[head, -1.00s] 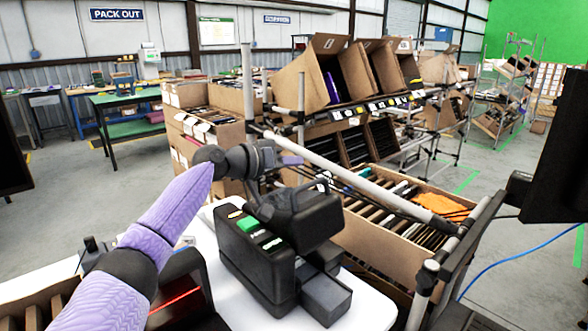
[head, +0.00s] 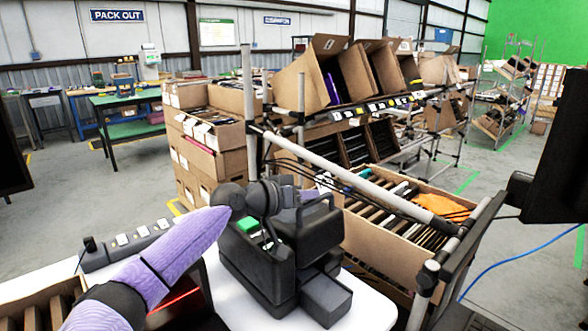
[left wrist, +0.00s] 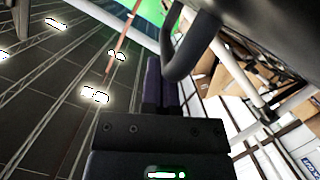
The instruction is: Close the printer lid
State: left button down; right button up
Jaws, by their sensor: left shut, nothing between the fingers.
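The black printer (head: 258,270) stands on the white table, with a green button on its top. Its black lid (head: 315,232) is raised at the right side, with an arched handle. My left gripper (head: 306,195) reaches in from the left at the lid's top, beside the handle; its fingertips are partly hidden there. In the left wrist view, the shut left gripper (left wrist: 162,85) has nothing between its fingers, and the dark curved handle (left wrist: 192,48) passes close by them. Whether they touch is unclear. My right gripper is out of view.
A white table (head: 365,300) carries the printer. A power strip (head: 125,250) lies at the left. A carton of files (head: 385,245) and a grey rack pole (head: 350,180) stand close behind the printer. A dark monitor (head: 555,150) is at the right.

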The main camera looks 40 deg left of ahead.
pick_arm(q)
jog(key=shift+s, duration=0.1)
jog(key=p+v, duration=0.2)
jog(key=v, duration=0.7)
jog(key=a+r+n+b, duration=0.2)
jog(key=a+n+b, duration=0.15)
jog(key=b, duration=0.25)
jog(key=shift+m+h, duration=0.45)
jog(key=shift+h, duration=0.05)
jog(key=x, duration=0.6)
jog(key=r+p+x, duration=0.1)
jog(key=x, duration=0.2)
jog(key=shift+w+a+f, duration=0.1)
jog(key=shift+w+a, duration=0.2)
jog(key=shift+w, duration=0.3)
jog(key=shift+s+d+f+b, duration=0.1)
jog(key=shift+d+f+b, duration=0.1)
jog(key=shift+d+f, duration=0.3)
jog(key=shift+s+d+f+b, duration=0.1)
jog(key=shift+d+f+b, duration=0.15)
jog(key=shift+f, duration=0.45)
jog(key=shift+d+f, duration=0.4)
jog(key=shift+d, duration=0.05)
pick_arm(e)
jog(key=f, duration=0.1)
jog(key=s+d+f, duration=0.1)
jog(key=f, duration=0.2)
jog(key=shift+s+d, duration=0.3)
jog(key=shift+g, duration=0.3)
